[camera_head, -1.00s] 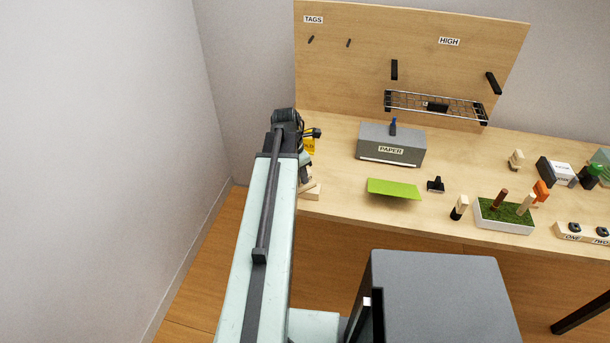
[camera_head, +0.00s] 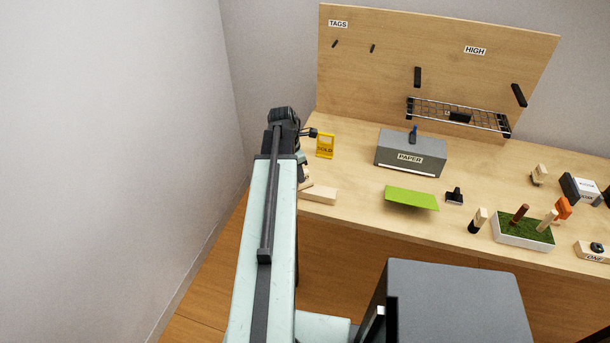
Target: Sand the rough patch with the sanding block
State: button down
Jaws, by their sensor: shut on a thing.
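My gripper (camera_head: 303,172) shows only in part at the right edge of my arm, low over the left end of the bench. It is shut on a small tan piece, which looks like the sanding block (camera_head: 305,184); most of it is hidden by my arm. A pale wooden board (camera_head: 320,196) lies on the bench just below and right of it. I cannot tell whether the block touches the board. The rough patch cannot be made out.
A yellow SOLD sign (camera_head: 325,146) stands behind the board. To the right are a grey PAPER box (camera_head: 411,153), a green sheet (camera_head: 411,198), a small black item (camera_head: 455,196) and a grass-filled tray (camera_head: 523,243). A wire rack (camera_head: 458,115) hangs on the back panel.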

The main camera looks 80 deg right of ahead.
jog(key=shift+w+d+f, duration=0.1)
jog(key=shift+w+d, duration=0.1)
jog(key=shift+w, duration=1.65)
notch_tip(320, 180, up, 6)
jog(key=p, duration=0.5)
jog(key=shift+p, duration=0.35)
notch_tip(320, 180, up, 3)
jog(key=p, duration=0.3)
